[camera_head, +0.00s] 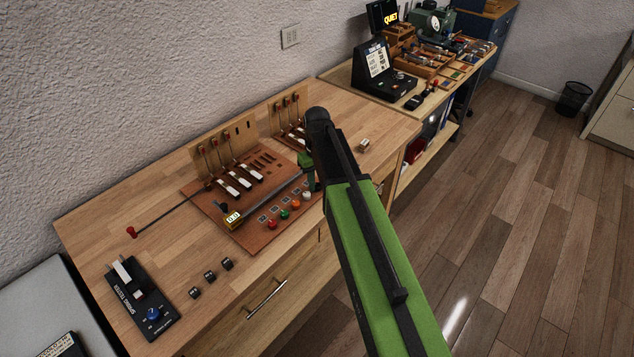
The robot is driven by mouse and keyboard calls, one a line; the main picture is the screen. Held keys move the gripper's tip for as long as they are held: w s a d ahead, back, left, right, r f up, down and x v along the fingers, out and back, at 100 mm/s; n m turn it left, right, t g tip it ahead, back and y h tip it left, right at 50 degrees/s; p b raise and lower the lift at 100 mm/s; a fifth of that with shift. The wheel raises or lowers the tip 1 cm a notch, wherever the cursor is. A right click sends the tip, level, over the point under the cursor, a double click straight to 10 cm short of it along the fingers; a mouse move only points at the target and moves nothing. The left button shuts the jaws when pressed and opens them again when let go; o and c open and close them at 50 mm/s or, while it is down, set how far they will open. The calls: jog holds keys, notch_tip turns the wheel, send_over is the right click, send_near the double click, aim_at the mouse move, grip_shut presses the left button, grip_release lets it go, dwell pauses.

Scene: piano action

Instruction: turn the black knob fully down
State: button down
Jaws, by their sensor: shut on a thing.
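My gripper (312,184) points down at the right end of the brown piano-action board (262,240). My green and black arm reaches in from the lower right and covers part of that end.
Red, green, orange and white buttons (284,214) line the board's front. A red-tipped rod (132,232) sticks out left. A black box with a blue knob (153,314) and small black blocks (210,275) sit front left. Bare wood (385,120) lies right of the board.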

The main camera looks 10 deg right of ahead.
aim_at(317, 185)
jog(key=c, duration=1.2)
grip_release()
notch_tip(317, 185, up, 17)
jog(key=p, duration=1.7)
jog(key=shift+r, duration=0.15)
